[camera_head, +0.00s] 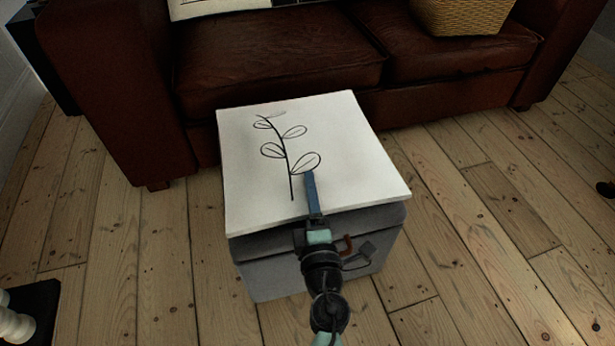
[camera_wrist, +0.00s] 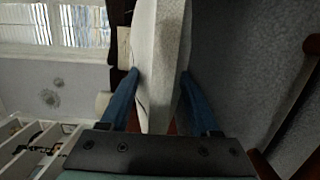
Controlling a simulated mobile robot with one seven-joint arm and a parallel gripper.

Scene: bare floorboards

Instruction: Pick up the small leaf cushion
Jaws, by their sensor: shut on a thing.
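The leaf cushion (camera_head: 245,175) is a flat, off-white square with a black leaf-sprig drawing. In the head view it lies over the top of a grey box-shaped seat in front of the sofa. My gripper (camera_head: 311,192) is at the cushion's near edge, with one blue finger showing on top of it. In the wrist view the cushion (camera_wrist: 160,70) shows edge-on between the two blue fingers of my gripper (camera_wrist: 158,90), which are shut on it. The cushion's underside is hidden in the head view.
The grey seat (camera_head: 270,275) stands under the cushion. A dark red leather sofa (camera_head: 280,65) is close behind, with a wicker basket (camera_head: 460,15) and another pale cushion (camera_head: 205,8) on it. Bare floorboards lie left and right. A dark base with a white object (camera_head: 28,310) stands at lower left.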

